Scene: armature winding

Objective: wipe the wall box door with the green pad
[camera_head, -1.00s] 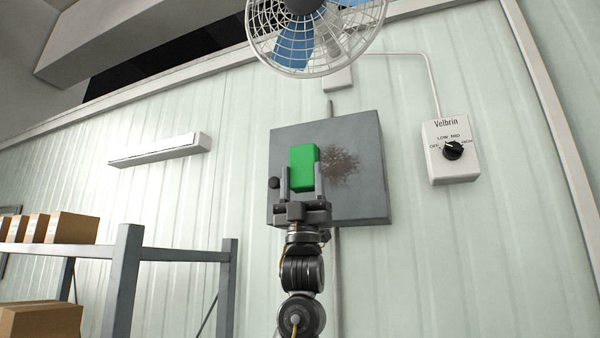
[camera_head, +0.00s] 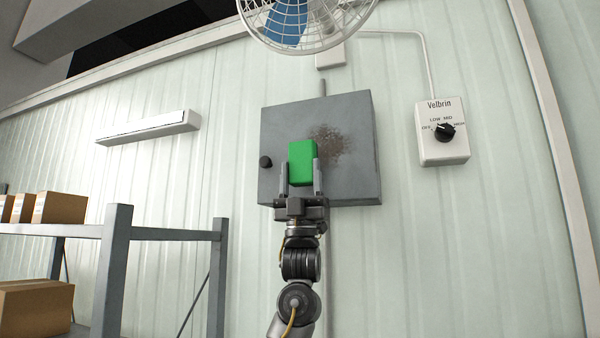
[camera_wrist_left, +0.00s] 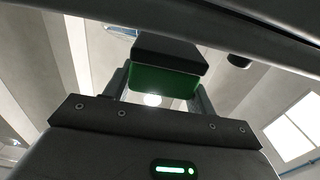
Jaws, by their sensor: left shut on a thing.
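The grey wall box door (camera_head: 352,178) is shut on the pale wall, with a round dark knob (camera_head: 265,162) at its left. A brown speckled stain (camera_head: 330,143) marks its upper middle. My left gripper (camera_head: 302,176) is shut on the green pad (camera_head: 302,160), which is in front of the door just below and left of the stain. In the left wrist view the pad (camera_wrist_left: 163,82) sits between the two fingers with a dark layer along its top. I cannot tell whether the pad touches the door. My right gripper is not in view.
A white fan (camera_head: 300,25) hangs above the box. A Velbrin dial switch box (camera_head: 443,145) is to the right. A long white fixture (camera_head: 150,127) is on the wall to the left. A grey shelf (camera_head: 117,240) with cardboard boxes (camera_head: 60,207) stands lower left.

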